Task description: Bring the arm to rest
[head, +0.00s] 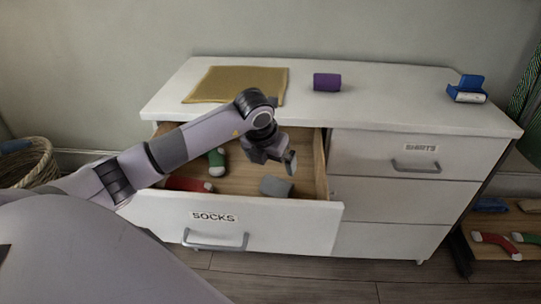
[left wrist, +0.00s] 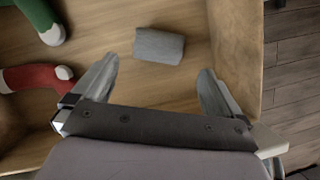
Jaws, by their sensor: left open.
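My left gripper (head: 281,157) is over the open drawer labelled socks (head: 265,229), with my left arm reaching in from the left. In the left wrist view the fingers (left wrist: 157,92) are spread apart with nothing between them. A grey bundle (head: 276,187) lies on the drawer floor just beyond the fingertips; it also shows in the left wrist view (left wrist: 159,45). A green sock (head: 216,161) and a red sock (head: 188,184) lie in the drawer's left part. My right gripper is in neither view.
The white dresser (head: 386,110) carries a mustard cloth (head: 237,84), a purple roll (head: 327,82) and a blue item (head: 468,88). The shirts drawer (head: 415,172) is shut. A wicker basket (head: 28,163) stands at left. A low shelf with socks (head: 496,245) stands at right.

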